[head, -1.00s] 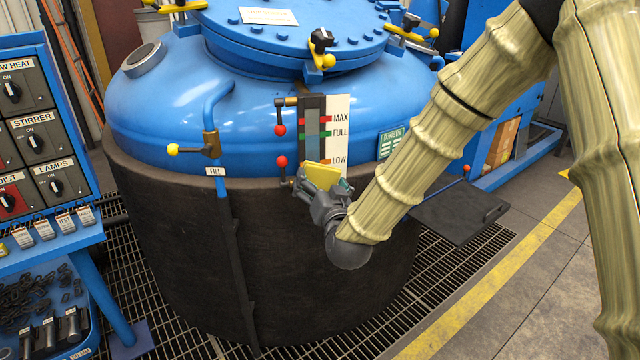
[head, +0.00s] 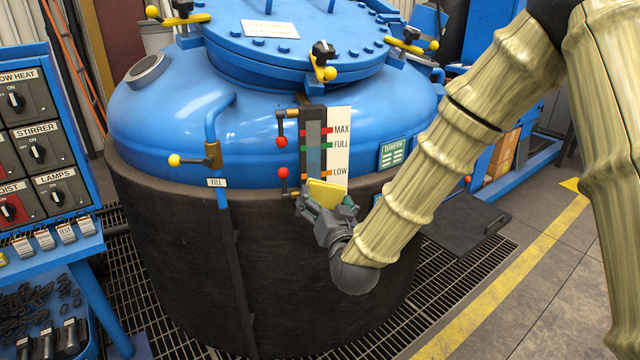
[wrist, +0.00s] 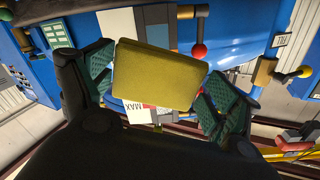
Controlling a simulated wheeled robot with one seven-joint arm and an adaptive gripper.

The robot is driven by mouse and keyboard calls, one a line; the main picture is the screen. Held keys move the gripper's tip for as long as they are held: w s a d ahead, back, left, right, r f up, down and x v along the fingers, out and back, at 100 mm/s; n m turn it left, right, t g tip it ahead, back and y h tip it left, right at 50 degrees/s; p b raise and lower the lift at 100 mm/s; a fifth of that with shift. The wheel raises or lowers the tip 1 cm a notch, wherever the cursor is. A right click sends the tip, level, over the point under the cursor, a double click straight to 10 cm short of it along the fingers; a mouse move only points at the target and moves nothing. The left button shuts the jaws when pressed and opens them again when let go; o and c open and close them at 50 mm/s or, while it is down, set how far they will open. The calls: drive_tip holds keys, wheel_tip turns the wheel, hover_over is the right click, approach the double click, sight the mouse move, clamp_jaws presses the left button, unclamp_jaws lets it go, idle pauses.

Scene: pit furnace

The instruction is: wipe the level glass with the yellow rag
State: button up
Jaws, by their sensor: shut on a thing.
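The level glass (head: 313,155) is a narrow upright strip on the front of the blue vessel, with a white scale (head: 340,145) marked MAX, FULL and LOW beside it. My gripper (head: 326,200) is at the lower end of the glass, shut on the folded yellow rag (head: 327,193). In the wrist view the rag (wrist: 157,75) sits between the two green-padded fingers and hides most of the glass and scale behind it. Whether the rag touches the glass I cannot tell.
Red-knobbed valve levers (head: 282,142) stick out just left of the glass, above and below. A blue fill pipe (head: 213,120) with a yellow-knobbed valve (head: 174,160) stands further left. A switch panel (head: 45,150) is at the far left. A dark plate (head: 465,217) juts out at right.

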sight(313, 155)
drive_tip(key=shift+w, duration=0.1)
drive_tip(key=shift+x, duration=3.3)
drive_tip(key=shift+x, duration=1.05)
drive_tip(key=shift+a, duration=0.1)
drive_tip(key=shift+r+p, duration=1.15)
drive_tip(key=shift+r, duration=0.6)
drive_tip(key=shift+r+p, duration=2.9)
drive_tip(key=shift+r, duration=2.55)
drive_tip(key=shift+f+b, duration=1.25)
drive_tip(key=shift+f, duration=0.7)
drive_tip(key=shift+f+b, duration=1.25)
drive_tip(key=shift+f, duration=0.65)
